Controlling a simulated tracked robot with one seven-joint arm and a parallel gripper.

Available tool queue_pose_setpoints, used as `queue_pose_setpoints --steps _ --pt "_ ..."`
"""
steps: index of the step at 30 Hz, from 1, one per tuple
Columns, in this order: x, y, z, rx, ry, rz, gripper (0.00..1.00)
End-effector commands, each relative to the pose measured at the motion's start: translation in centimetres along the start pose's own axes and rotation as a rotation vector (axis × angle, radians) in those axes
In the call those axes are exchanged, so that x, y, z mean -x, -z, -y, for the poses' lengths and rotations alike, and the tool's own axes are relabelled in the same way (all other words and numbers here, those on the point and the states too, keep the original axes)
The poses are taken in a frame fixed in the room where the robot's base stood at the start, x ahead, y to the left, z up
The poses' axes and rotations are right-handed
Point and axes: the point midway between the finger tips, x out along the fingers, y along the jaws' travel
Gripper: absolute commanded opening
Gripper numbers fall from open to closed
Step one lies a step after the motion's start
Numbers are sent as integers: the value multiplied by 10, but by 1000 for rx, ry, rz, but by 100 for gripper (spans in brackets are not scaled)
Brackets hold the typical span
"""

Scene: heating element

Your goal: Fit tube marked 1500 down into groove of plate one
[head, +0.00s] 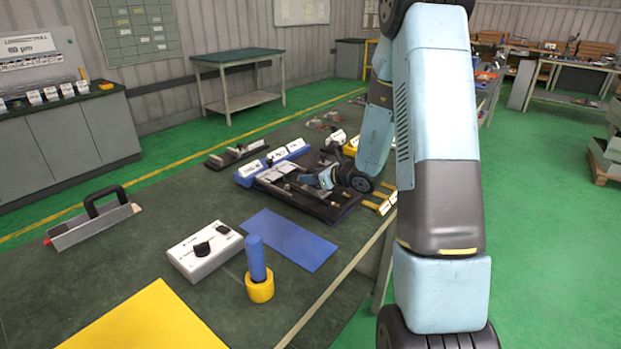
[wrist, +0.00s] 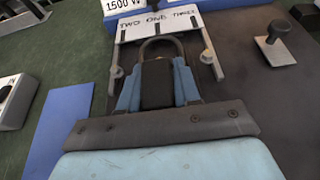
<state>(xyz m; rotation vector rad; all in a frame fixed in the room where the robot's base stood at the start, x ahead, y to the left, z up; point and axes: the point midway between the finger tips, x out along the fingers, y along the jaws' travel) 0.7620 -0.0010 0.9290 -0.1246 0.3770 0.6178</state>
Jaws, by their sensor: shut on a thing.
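My gripper (wrist: 160,75) points away from the camera in the wrist view, over the dark board (wrist: 245,75). It is shut on a dark bent tube (wrist: 160,42), whose U-shaped loop shows beyond the fingers. I cannot read a marking on the tube. Just past the loop is a white strip (wrist: 150,27) lettered TWO, ONE, THREE. A white label reading 1500 W (wrist: 122,5) sits on a blue block behind it. In the head view my gripper (head: 325,178) is low over the board (head: 325,212). The groove of plate one is not clear in either view.
A metal piece with a black knob (wrist: 273,45) stands right of my gripper. On the bench lie a blue sheet (head: 290,240), a white control box (head: 205,250), a blue cylinder (head: 256,258) in a yellow ring (head: 260,289), and a yellow sheet (head: 145,320).

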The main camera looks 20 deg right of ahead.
Motion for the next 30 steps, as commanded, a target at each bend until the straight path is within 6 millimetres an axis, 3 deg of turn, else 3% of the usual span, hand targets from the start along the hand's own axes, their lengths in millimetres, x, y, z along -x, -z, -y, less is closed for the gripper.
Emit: queue_pose_setpoints --steps 3,4,12,23,30 --pt "0 2 -1 -2 -2 -5 0" --pt "0 3 -1 -3 -2 -6 33" --pt "0 2 -1 -2 -2 -4 58" --pt "7 1 0 -2 0 -3 58" --pt "47 0 0 0 2 -2 58"
